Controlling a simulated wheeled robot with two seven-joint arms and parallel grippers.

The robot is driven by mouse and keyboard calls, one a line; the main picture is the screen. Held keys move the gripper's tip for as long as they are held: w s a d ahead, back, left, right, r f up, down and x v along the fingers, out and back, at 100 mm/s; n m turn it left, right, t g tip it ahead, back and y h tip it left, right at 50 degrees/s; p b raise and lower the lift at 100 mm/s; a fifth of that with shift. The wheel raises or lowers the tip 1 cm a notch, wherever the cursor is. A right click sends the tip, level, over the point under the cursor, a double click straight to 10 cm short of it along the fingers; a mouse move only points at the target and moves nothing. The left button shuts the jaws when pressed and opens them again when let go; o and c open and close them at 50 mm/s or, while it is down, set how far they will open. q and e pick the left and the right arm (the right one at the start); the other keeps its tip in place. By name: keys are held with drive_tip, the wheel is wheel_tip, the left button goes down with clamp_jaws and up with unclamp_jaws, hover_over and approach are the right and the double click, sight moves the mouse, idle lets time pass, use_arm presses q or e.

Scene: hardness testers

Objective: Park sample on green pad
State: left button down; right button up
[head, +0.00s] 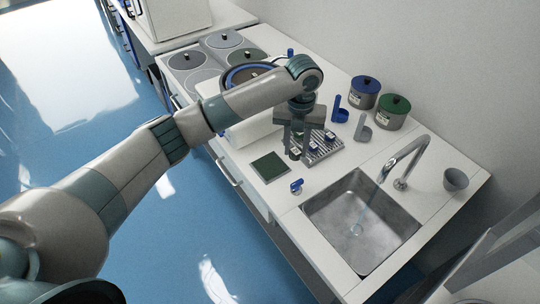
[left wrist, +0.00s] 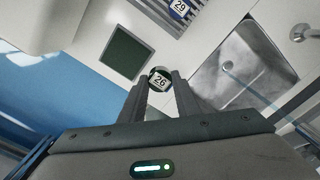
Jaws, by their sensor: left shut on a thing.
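My left gripper (head: 297,143) is shut on a round sample (left wrist: 161,79) with a white label reading 26. The sample is between the fingertips in the left wrist view; in the head view it is small and partly hidden by the fingers. The green pad (head: 270,167) is a dark green square on the white counter, left of the gripper in the head view. It also shows in the left wrist view (left wrist: 125,53), up and left of the sample, and its visible surface is bare. My right gripper is in neither view.
A ribbed rack (head: 325,155) with blue samples stands right beside the gripper. A small blue item (head: 296,186) lies between pad and sink (head: 362,225). Blue-lidded (head: 364,91) and green-lidded (head: 394,110) canisters stand near the wall. A faucet (head: 402,165) rises behind the sink.

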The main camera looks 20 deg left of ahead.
use_arm(q)
drive_tip(key=a+f+p, duration=0.1)
drive_tip(key=a, duration=0.1)
drive_tip(key=w+a+f, duration=0.1)
drive_tip(key=a+f, duration=0.1)
drive_tip(key=a, duration=0.1)
drive_tip(key=a+f+p, duration=0.1)
drive_tip(key=a+f, duration=0.1)
drive_tip(key=a, duration=0.1)
drive_tip(key=shift+w+a+p, duration=0.1)
drive_tip(key=shift+w+p, duration=0.25)
drive_tip(key=shift+f+p, duration=0.45)
drive_tip(key=shift+f, duration=0.2)
wheel_tip(320, 180, down, 2)
drive_tip(key=shift+p, duration=0.45)
drive_tip(key=shift+f, duration=0.35)
drive_tip(key=c, duration=1.3)
unclamp_jaws()
drive_tip(key=shift+f, duration=0.1)
drive_tip(key=shift+c, duration=0.2)
